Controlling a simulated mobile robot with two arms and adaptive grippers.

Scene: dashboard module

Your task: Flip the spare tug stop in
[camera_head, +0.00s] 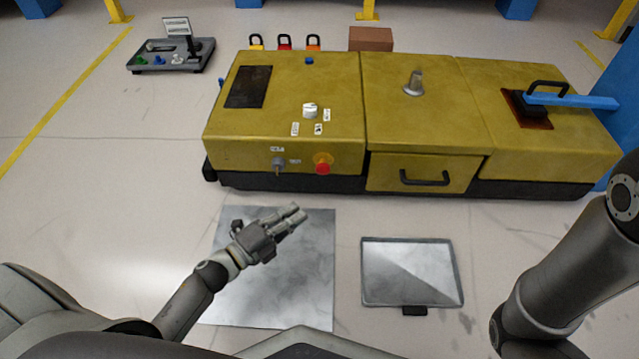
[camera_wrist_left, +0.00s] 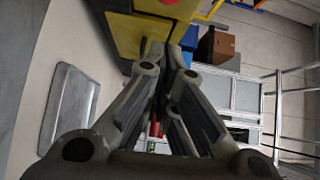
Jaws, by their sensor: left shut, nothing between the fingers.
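A long yellow tug-like machine (camera_head: 410,120) stands across the middle of the head view. A red stop button (camera_head: 322,168) on an orange collar sits on its left front face. Beside it is a grey switch (camera_head: 278,164) with a small label. A white knob (camera_head: 310,110) with labels is on the top panel. My left gripper (camera_head: 294,211) is shut and empty, in front of and below the red button, apart from the machine. Its closed fingers also show in the left wrist view (camera_wrist_left: 165,52). My right gripper is out of view; only my right arm shows.
A drawer handle (camera_head: 425,178) juts from the machine's front. A blue bar (camera_head: 571,101) sticks out at right. Floor plates lie below: a large grey one (camera_head: 300,285) and a framed one (camera_head: 412,270). A black tray (camera_head: 140,62) stands back left. Coloured padlocks (camera_head: 285,42) are behind.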

